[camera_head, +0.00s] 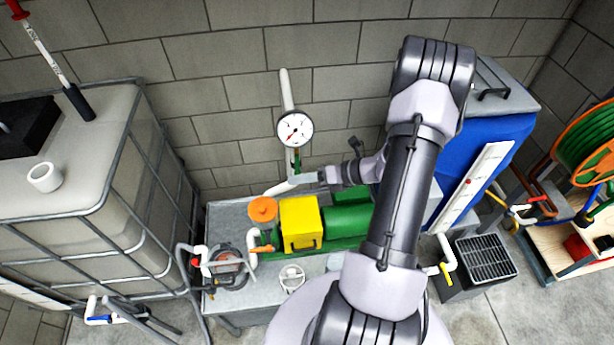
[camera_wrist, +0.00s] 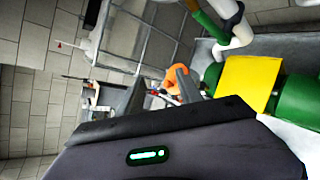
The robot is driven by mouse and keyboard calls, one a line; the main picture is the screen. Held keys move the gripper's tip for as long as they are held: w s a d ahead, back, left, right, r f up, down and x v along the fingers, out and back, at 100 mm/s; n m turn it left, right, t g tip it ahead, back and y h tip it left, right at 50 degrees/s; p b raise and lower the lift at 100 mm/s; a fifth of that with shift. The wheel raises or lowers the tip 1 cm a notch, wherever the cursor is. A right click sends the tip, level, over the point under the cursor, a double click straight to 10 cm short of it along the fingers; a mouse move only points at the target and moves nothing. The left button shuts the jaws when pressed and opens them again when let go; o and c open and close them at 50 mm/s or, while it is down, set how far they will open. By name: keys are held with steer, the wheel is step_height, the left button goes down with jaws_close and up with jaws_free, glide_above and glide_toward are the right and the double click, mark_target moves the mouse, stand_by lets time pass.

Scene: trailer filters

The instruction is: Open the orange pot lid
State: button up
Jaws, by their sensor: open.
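The orange pot lid (camera_head: 263,209) is a round, closed-looking orange cap beside the yellow box on the green pump, on the grey bench. In the wrist view an orange part (camera_wrist: 178,80) shows just beyond my gripper's dark housing, partly hidden by it. My gripper (camera_head: 322,176) is open and empty in the head view, to the right of the lid and higher in the picture, near the white pipe. It appears apart from the lid. Its fingertips are small in the head view and hard to make out in the wrist view.
A white pipe with a round gauge (camera_head: 295,129) rises behind the bench. The yellow box (camera_head: 301,223) and green pump (camera_head: 346,219) adjoin the lid. A caged white tank (camera_head: 75,165) stands left; a blue tank (camera_head: 486,135) stands right.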

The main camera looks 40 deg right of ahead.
steer(key=shift+v, duration=0.85)
